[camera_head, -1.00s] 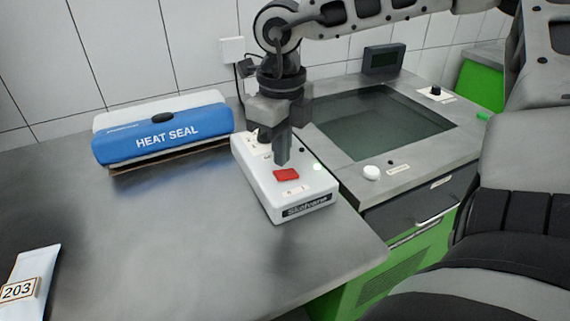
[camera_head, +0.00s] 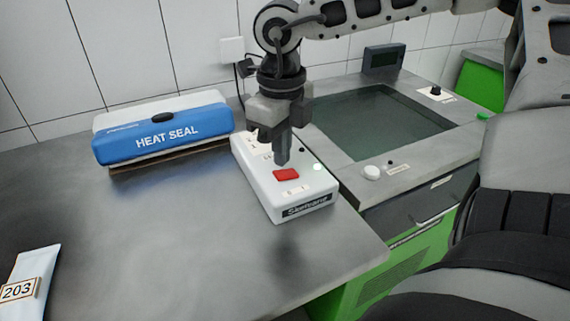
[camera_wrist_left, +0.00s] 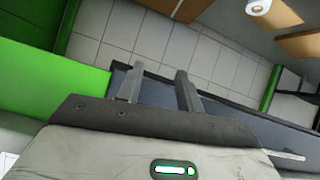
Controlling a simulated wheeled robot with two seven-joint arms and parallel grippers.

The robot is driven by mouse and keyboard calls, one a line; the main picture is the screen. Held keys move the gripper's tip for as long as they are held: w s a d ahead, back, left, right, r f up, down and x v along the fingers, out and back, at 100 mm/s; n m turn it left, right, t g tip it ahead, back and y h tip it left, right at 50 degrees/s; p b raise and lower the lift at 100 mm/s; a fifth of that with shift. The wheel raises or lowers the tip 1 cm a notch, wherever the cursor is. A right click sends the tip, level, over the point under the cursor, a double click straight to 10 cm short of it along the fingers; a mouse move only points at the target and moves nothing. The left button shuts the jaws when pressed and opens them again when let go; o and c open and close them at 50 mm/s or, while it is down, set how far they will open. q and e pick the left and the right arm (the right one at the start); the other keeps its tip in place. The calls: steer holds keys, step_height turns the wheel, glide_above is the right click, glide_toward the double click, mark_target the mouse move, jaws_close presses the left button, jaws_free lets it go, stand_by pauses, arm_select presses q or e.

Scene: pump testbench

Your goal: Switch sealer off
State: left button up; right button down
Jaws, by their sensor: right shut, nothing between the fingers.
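The heat sealer, with a blue lid marked HEAT SEAL (camera_head: 165,138), lies at the back left of the metal table. To its right is a white control box (camera_head: 300,200) with a red rocker switch (camera_head: 286,175) and a small pale light (camera_head: 317,167) on its top. My right gripper (camera_head: 283,162) is shut and empty, pointing down just behind the red switch; I cannot tell whether its tips touch the box. My left gripper (camera_wrist_left: 158,88) shows only in the left wrist view, its two fingers apart with nothing between them.
A pouch labelled 203 (camera_head: 28,280) lies at the front left of the table. A dark-windowed bath (camera_head: 375,122) with a white knob (camera_head: 372,172) and a small display (camera_head: 383,58) stands right of the box. The table's middle (camera_head: 180,230) is clear.

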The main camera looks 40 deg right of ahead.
mark_target(282, 173)
steer(key=shift+f+b, duration=0.4)
steer(key=shift+b, duration=0.05)
steer(key=shift+f+b, duration=0.95)
steer(key=shift+b, duration=0.1)
stand_by(0.6)
steer(key=shift+r+p, duration=1.9)
steer(key=shift+r, duration=1.65)
